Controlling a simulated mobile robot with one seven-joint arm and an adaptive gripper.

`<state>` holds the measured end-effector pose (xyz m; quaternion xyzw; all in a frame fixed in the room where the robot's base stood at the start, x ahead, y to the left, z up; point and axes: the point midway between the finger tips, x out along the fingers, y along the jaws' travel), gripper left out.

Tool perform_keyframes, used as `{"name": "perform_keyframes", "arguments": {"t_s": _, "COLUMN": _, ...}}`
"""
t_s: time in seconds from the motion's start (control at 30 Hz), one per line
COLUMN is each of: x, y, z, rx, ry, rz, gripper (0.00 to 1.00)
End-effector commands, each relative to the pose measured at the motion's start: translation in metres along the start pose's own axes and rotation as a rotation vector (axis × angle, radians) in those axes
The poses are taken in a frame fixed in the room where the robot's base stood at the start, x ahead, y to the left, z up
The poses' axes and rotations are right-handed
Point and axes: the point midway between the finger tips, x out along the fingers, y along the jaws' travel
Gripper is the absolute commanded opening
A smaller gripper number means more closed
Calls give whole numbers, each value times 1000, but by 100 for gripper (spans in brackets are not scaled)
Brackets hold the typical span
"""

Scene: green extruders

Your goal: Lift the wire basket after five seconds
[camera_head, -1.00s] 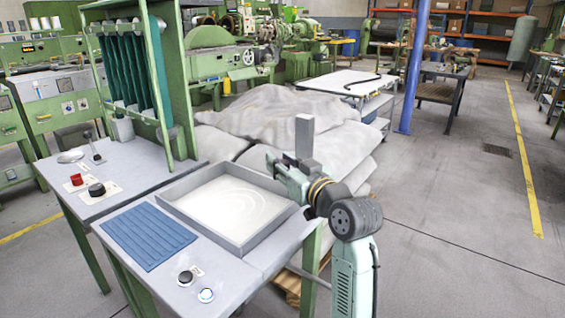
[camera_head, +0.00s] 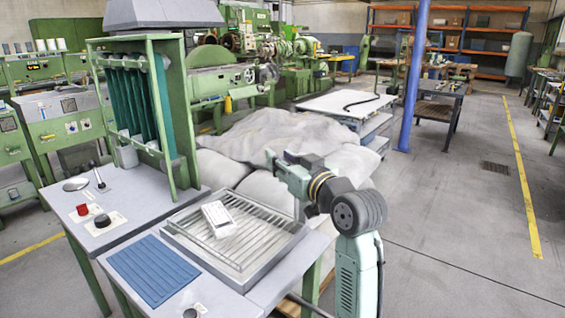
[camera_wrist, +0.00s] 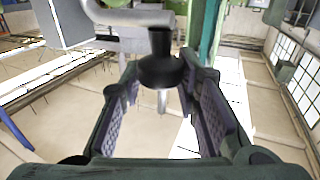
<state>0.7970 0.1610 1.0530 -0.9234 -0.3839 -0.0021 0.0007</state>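The wire basket (camera_head: 246,243), a flat metal grid, sits in or on the shallow grey tray (camera_head: 188,254) on the workbench. A small white box-like object with dark marks (camera_head: 218,218) lies on the basket's far left part. My gripper (camera_head: 272,160) is up behind the tray's far right corner, apart from the basket. In the wrist view my gripper (camera_wrist: 160,88) has its two fingers spread. A dark tapered knob (camera_wrist: 160,70) appears between or just beyond the fingertips; I cannot tell whether it touches them. The basket cannot be made out in the wrist view.
A blue ribbed mat (camera_head: 152,265) lies left of the tray. A red knob (camera_head: 82,209) and a black knob (camera_head: 102,221) are on the left bench. A green frame (camera_head: 168,120) stands behind them. Grey covered sacks (camera_head: 300,145) lie behind.

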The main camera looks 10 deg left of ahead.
Motion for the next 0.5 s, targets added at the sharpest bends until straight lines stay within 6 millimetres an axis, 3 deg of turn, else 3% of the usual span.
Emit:
{"name": "perform_keyframes", "arguments": {"t_s": 0.27, "x": -1, "y": 0, "z": -1, "rx": -1, "ry": -1, "rz": 1, "gripper": 47}}
{"name": "perform_keyframes", "arguments": {"t_s": 0.5, "x": 0, "y": 0, "z": 0, "rx": 0, "ry": -3, "rz": 0, "gripper": 47}}
